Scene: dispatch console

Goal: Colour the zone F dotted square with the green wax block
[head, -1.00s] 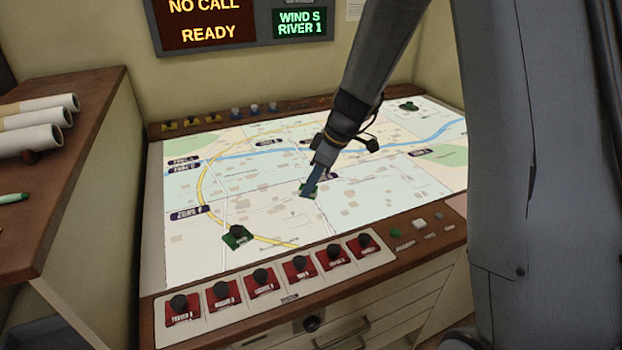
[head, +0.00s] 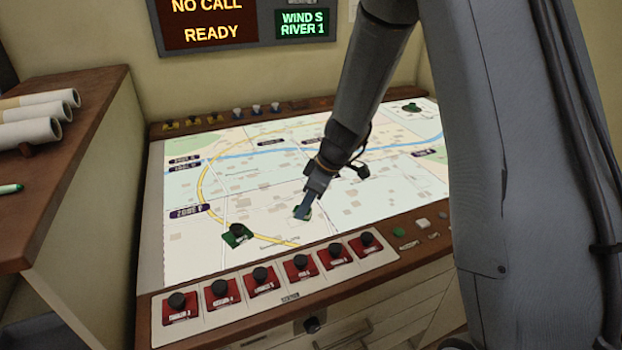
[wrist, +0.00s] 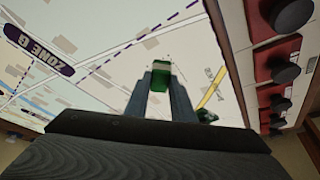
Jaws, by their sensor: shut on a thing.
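My gripper (head: 304,213) is shut on the green wax block, low over the near middle part of the lit map (head: 190,250). In the wrist view the green block (wrist: 160,76) sits between the tips of both fingers. I cannot tell whether it touches the map. Faint dots (wrist: 182,67) show on the map around the block, seemingly part of a dotted square; the block and fingers hide the rest. No green colouring is clear on the map there. A zone label (wrist: 38,50) lies to the left in the wrist view; no zone F label is readable.
A green piece with a black knob (head: 237,234) stands on the map left of my gripper. Another green piece (head: 411,107) is at the far right. Red switches with black knobs (head: 260,280) line the front edge. Paper rolls (head: 35,115) lie on the left shelf.

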